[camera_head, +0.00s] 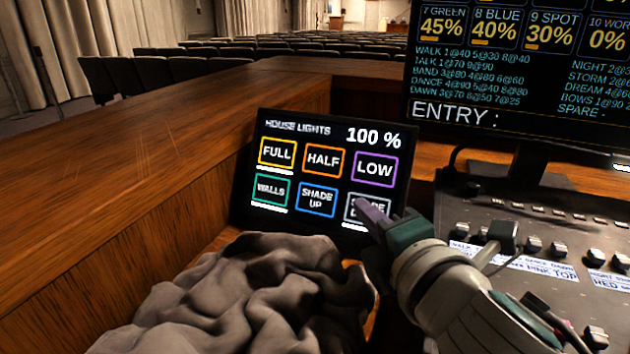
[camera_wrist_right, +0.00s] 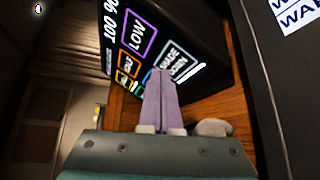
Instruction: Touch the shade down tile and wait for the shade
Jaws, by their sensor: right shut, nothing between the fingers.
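The house lights panel (camera_head: 322,221) is a dark tilted screen reading 100 %, with several outlined tiles. The shade down tile (camera_head: 351,211) is at its lower right, partly covered by my right gripper (camera_head: 364,208); a white bar is lit under it. In the right wrist view, the tile (camera_wrist_right: 176,58) lies just beyond the tips of my right gripper (camera_wrist_right: 160,72). The gripper's purple fingers are shut and empty, with tips at the tile; I cannot tell for certain whether they press the glass. The shade up tile (camera_head: 317,200) is beside it. My left gripper is out of view.
A crumpled grey cloth (camera_head: 245,300) lies in front of the panel. A mixing console (camera_head: 540,240) with faders and a large monitor (camera_head: 500,75) stand to the right. A wooden ledge (camera_head: 150,180) runs along the left. Rows of seats are beyond; no shade is visible.

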